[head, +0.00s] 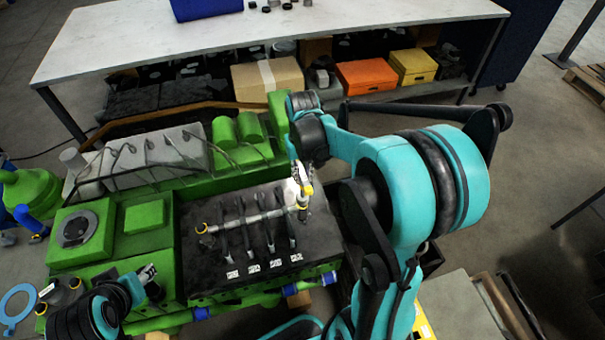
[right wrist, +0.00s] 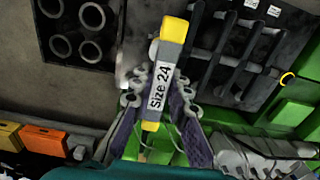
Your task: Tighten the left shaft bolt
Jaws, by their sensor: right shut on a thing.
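My right gripper (head: 300,180) is shut on a tool labelled "Size 24" (right wrist: 160,88), with a yellow head (right wrist: 173,30) and a yellow lower end. In the head view, the tool appears over the right end of the shaft (head: 255,217); contact cannot be told. The shaft lies across a dark deck on the green engine (head: 165,215). A yellow ring (head: 201,229) marks the shaft's left end, apart from the tool; it also shows in the right wrist view (right wrist: 287,78). The bolt itself is too small to make out. My left gripper (head: 148,273) is over the engine's front left; its jaws are unclear.
Several black rocker arms (head: 268,234) cross the shaft, with white labels in front. Bent pipes (head: 150,160) rise behind the deck. A grey workbench (head: 270,38) with boxes beneath stands at the back. Floor is open at the right.

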